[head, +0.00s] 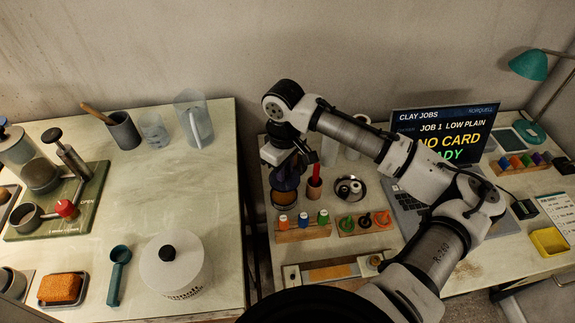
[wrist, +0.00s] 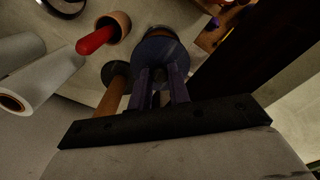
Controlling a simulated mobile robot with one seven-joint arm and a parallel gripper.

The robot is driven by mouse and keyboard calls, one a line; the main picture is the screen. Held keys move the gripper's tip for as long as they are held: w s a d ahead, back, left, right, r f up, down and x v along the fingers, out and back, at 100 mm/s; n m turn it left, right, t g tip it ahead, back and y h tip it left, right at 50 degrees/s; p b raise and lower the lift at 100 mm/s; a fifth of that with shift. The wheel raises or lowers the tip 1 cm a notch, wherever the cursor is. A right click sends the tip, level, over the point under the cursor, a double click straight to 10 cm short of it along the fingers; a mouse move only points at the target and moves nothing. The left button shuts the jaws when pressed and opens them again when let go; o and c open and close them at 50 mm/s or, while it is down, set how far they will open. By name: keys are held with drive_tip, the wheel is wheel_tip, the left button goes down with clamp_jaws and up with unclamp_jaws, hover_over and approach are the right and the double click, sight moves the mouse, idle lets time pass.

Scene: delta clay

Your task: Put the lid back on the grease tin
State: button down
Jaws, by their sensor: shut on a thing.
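My gripper (wrist: 162,82) points down at the left end of the right-hand table and is shut on a dark blue round lid (wrist: 160,58). In the head view the lid (head: 285,184) shows just below my gripper. The grease tin (head: 284,200) stands below it, its brownish top partly showing in front of the lid. In the wrist view only a thin brown edge of the tin (wrist: 160,32) shows past the lid. The lid hides most of the tin's top, and I cannot tell whether they touch.
A terracotta cup (head: 314,189) with a red-handled thing stands close right of the tin. A wooden rack of small coloured bottles (head: 302,231) is in front, and a round dish (head: 350,189) lies further right. Pale rolls (wrist: 38,82) stand behind. A gap separates the left table (head: 215,230).

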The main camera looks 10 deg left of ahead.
drive_tip(key=shift+a+f, duration=0.1)
drive_tip(key=shift+a, duration=0.1)
wheel_tip(320, 180, down, 5)
drive_tip(key=b, duration=0.4)
drive_tip(key=shift+r, duration=0.2)
drive_tip(key=shift+f+b, duration=0.55)
drive_tip(key=shift+f, duration=0.25)
drive_tip(key=shift+p, duration=0.45)
idle(0.4)
drive_tip(key=shift+f, duration=0.2)
idle(1.5)
drive_tip(key=c, duration=0.7)
unclamp_jaws()
drive_tip(key=shift+c, duration=0.2)
drive_tip(key=shift+r+p, duration=0.15)
drive_tip(key=shift+p, duration=0.25)
